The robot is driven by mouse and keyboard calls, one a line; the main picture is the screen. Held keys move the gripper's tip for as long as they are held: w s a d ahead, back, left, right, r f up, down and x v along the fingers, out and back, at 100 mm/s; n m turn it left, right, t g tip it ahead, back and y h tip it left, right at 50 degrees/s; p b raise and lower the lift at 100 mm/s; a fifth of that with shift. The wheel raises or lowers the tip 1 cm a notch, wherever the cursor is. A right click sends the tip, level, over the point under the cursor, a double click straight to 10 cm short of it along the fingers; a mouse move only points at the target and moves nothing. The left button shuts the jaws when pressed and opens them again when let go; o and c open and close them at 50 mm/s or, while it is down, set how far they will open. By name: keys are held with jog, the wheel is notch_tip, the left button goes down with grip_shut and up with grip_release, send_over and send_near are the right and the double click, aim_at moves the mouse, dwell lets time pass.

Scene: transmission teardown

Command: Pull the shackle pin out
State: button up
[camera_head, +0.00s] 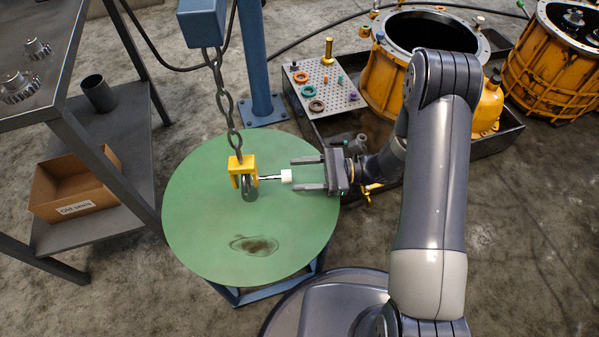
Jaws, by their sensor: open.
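A yellow shackle (242,166) hangs at the end of a grey chain (231,115), above the round green table (195,220). The fingers are spread apart. The pale pin end lies just left of the fingertips, roughly in line with the gap, and no contact is visible. A grey rounded part (249,188) shows below the shackle.
A blue hoist block (203,22) and blue post (257,75) stand behind. A perforated tray (325,86) holds colored rings and pegs. Yellow housings (383,80) fill the back right. A shelf with a cardboard box (75,185) is at left. The green table's front is clear except a dark stain.

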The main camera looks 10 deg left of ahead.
jog(key=p+v, duration=0.1)
jog(key=v, duration=0.8)
jog(key=shift+d+p, duration=0.35)
jog(key=shift+d, duration=0.05)
jog(key=shift+w, duration=0.15)
